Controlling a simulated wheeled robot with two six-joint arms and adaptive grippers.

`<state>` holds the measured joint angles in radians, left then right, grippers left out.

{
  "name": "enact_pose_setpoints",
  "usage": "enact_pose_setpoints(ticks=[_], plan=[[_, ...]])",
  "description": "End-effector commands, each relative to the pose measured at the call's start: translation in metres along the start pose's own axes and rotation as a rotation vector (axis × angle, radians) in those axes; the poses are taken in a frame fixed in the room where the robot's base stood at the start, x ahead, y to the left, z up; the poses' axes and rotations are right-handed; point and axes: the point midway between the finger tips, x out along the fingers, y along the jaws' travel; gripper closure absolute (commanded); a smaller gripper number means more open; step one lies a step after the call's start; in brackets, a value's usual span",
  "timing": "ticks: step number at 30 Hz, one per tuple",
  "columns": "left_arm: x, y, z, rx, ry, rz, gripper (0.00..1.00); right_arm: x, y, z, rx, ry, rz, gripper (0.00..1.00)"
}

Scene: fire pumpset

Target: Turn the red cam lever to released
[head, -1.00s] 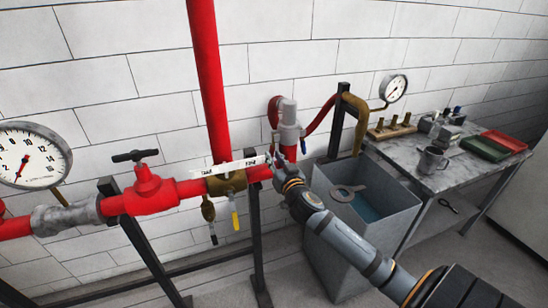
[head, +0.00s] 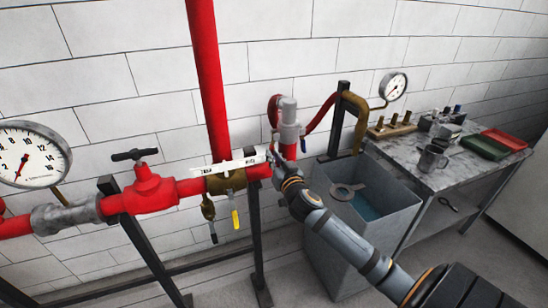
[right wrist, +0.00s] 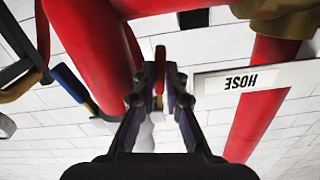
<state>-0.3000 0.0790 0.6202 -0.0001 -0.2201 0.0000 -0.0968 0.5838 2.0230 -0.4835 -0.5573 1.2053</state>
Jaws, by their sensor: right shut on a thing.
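The red cam lever (right wrist: 159,72) is a small red bar with a pale end, upright between my fingers in the right wrist view. My right gripper (right wrist: 160,88) is shut on it, one finger on each side. In the head view my right gripper (head: 272,154) is at the right end of the red pipe, by the grey upright fitting (head: 289,125); it hides the lever it holds there. A short red piece (head: 303,146) shows on the fitting's right side. My left gripper is not in view.
A white TANK/HOSE label plate (head: 222,166) is close left of the gripper, above a brass valve body (head: 227,182). A red valve (head: 152,187) stands further left. A grey open tank (head: 350,240) is below right. A workbench (head: 455,168) with trays stands beyond.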

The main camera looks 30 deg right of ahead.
Motion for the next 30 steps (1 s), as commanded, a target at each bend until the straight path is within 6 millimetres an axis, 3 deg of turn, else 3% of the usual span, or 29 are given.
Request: enact_pose_setpoints(ticks=[11, 30], plan=[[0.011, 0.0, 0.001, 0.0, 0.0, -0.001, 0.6, 0.0, -0.012, 0.0, 0.2, 0.002, 0.0, 1.0], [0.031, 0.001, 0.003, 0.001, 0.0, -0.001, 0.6, 0.0, -0.046, -0.02, 0.804, 0.004, -0.002, 1.0]])
